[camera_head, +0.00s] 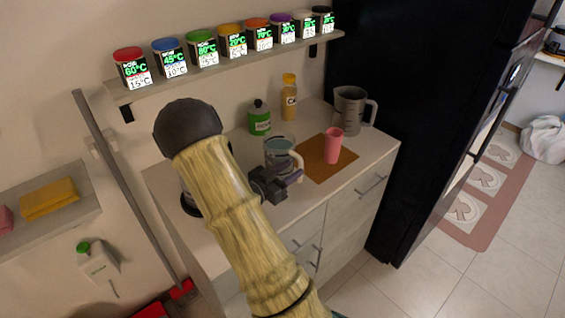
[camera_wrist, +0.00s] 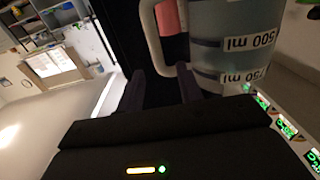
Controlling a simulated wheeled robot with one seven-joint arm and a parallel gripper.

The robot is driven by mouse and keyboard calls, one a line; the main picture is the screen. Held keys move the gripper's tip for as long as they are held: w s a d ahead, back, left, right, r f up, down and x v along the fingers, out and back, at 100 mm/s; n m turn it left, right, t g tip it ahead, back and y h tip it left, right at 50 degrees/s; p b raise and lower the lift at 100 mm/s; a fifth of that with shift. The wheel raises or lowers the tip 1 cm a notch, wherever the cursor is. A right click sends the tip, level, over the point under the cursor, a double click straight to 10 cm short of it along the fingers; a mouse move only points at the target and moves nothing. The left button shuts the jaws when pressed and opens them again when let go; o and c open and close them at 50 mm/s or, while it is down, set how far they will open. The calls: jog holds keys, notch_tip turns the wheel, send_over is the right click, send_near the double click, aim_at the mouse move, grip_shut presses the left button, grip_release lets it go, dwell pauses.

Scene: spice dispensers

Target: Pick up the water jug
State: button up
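The water jug (camera_head: 279,150) is clear, with bluish water and a pale handle (camera_head: 298,160). It stands upright on the counter, partly behind my gripper (camera_head: 283,182). In the wrist view the jug (camera_wrist: 225,45) fills the upper right, with 500 ml and 750 ml marks. Its handle (camera_wrist: 151,35) hangs ahead of my gripper (camera_wrist: 158,80), roughly in line with the gap between the two dark fingers. The fingers are apart. I see no grip on the handle. The jug's base is hidden in the wrist view.
A pink cup (camera_head: 333,146) stands on a brown mat (camera_head: 318,172) right of the jug. A grey pitcher (camera_head: 350,106), green bottle (camera_head: 259,118) and yellow bottle (camera_head: 289,97) stand behind. A shelf (camera_head: 225,66) with several spice dispensers hangs above. A black fridge (camera_head: 425,110) borders the right.

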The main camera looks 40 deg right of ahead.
aim_at(301, 165)
jog(key=d, duration=0.3)
jog(key=d+p, duration=0.1)
jog(key=d, duration=0.1)
jog(key=shift+w+f, duration=0.15)
jog(key=shift+w, duration=0.1)
jog(key=shift+a, duration=0.1)
grip_shut()
dwell(1.3)
